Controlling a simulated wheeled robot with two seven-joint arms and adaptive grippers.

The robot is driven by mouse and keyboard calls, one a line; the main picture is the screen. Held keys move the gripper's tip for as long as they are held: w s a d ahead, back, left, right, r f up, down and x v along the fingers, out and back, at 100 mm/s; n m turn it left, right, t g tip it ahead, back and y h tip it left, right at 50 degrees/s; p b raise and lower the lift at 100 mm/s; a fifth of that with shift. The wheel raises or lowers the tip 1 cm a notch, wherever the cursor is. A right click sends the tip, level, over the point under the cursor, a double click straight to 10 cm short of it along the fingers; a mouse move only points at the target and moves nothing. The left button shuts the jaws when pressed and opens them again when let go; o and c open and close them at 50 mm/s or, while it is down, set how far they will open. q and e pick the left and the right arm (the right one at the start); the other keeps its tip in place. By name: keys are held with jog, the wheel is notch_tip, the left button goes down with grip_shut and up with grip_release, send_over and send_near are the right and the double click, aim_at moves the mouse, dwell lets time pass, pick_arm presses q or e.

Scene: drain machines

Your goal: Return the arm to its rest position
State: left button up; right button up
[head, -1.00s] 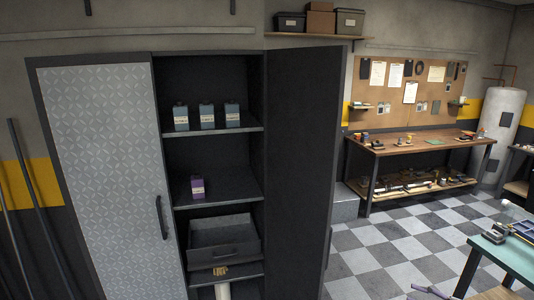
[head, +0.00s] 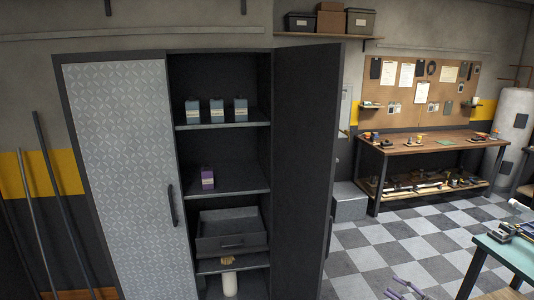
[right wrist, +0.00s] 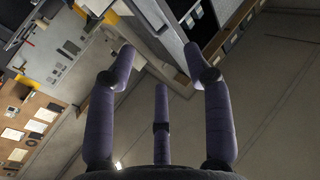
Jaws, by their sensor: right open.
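My right gripper (head: 404,288) shows at the bottom edge of the head view, to the right of the cabinet's open door and over the checkered floor. Only its purplish fingertips show there; the rest of the arm is out of the picture. In the right wrist view the gripper (right wrist: 159,58) has its fingers spread apart with nothing between them. My left gripper is not in the head view.
A dark cabinet (head: 223,126) has its patterned left door (head: 125,170) shut and its dark right door (head: 305,170) swung open. A green-topped table (head: 510,255) stands at the right. Checkered floor lies between.

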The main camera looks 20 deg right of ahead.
jog(key=w+a+f+m+h+b, duration=0.1)
jog(key=w+a+f+m+h, duration=0.15)
jog(key=w+a+f, duration=0.35)
jog(key=w+a+f+m+h+b, duration=0.1)
jog(key=w+a+f+m, duration=0.25)
jog(key=w, duration=0.35)
jog(key=w+a+f+m+g+h+b, duration=0.1)
jog(key=w+a+f+g, duration=0.1)
jog(key=a+f, duration=0.5)
jog(key=w+a+f+m+g+h+b, duration=0.1)
jog(key=w+a+f+g, duration=0.15)
jog(key=a+f, duration=0.5)
jog(key=s+a+f+n+g+y+b, duration=0.1)
jog(key=s+a+f+g, duration=0.3)
jog(key=s+a+f, duration=0.6)
jog(key=s+a+f+g+y+b, duration=0.1)
jog(key=s+a+f+g, duration=0.35)
jog(key=a, duration=0.95)
jog(key=s+a+g, duration=0.2)
jog(key=s+a, duration=0.1)
jog(key=s, duration=0.3)
jog(key=s+a+g, duration=0.2)
jog(key=s, duration=0.5)
jog(key=shift+a+r+n+g+y+b, duration=0.25)
jog(key=shift+a+n+g+y+b, duration=0.05)
jog(key=shift+a+n+y+b, duration=0.1)
jog(key=shift+c, duration=1.1)
jog(key=shift+d, duration=0.15)
